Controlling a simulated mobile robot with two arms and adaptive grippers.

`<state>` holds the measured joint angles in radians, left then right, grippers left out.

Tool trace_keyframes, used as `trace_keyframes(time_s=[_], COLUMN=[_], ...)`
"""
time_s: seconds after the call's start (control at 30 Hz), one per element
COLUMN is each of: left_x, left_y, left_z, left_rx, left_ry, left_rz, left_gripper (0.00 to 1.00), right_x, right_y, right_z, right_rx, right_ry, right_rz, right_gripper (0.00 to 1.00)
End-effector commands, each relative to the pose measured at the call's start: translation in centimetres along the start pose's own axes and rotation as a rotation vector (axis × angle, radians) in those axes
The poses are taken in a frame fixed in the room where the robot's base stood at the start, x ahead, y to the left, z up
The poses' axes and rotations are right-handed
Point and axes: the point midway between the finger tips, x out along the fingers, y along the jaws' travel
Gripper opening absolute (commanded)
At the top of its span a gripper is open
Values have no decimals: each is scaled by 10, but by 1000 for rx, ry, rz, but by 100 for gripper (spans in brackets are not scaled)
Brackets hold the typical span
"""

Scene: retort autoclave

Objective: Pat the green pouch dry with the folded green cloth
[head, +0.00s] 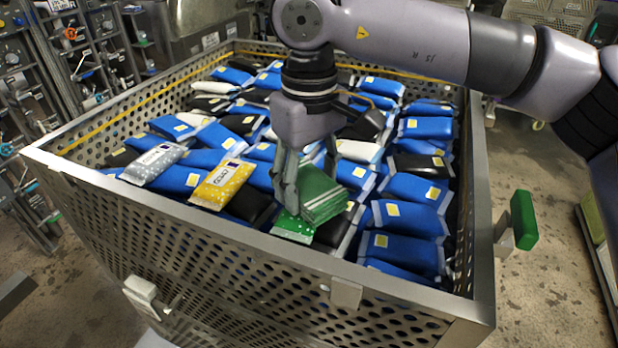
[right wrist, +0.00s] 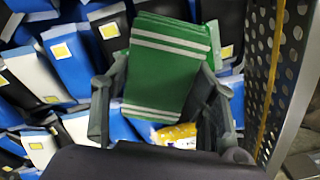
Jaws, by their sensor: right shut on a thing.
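The green pouch (head: 293,226) is bright green with white spots. It lies among the pouches near the front wall of the basket in the head view, mostly covered by the cloth and my gripper. The folded green cloth (head: 322,196) is darker green with pale stripes, and it also shows in the right wrist view (right wrist: 165,62). My right gripper (head: 308,188) is shut on the cloth, one finger on each side, and holds it right over the green pouch. I cannot tell whether cloth and pouch touch. My left gripper is not in view.
A perforated metal basket (head: 200,232) surrounds many blue, white and black pouches. A yellow pouch (head: 222,183) and a grey spotted pouch (head: 152,163) lie left of the green one. A green-padded handle (head: 523,219) sticks out beyond the right wall.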

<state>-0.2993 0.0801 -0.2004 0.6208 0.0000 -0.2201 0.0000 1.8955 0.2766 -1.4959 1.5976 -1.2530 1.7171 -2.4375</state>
Motion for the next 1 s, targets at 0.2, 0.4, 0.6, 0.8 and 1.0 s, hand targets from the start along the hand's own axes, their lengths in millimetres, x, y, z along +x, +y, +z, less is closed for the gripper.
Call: trace_keyframes(time_s=[0.2,0.4,0.6,0.8,1.0], left_x=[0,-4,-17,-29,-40], left_y=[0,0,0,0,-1], left_z=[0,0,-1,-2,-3], left_rx=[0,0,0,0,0], left_ry=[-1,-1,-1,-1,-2], left_rz=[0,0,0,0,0], left_gripper=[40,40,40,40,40], right_x=[4,-2,-20,-37,-53], right_y=[-1,-1,-1,-1,0], right_z=[1,1,1,0,0], right_rx=[-2,-2,-2,-1,-1], right_ry=[-8,-8,-5,-4,-4], right_rz=[0,0,0,-1,-1], right_gripper=[31,31,31,31,31])
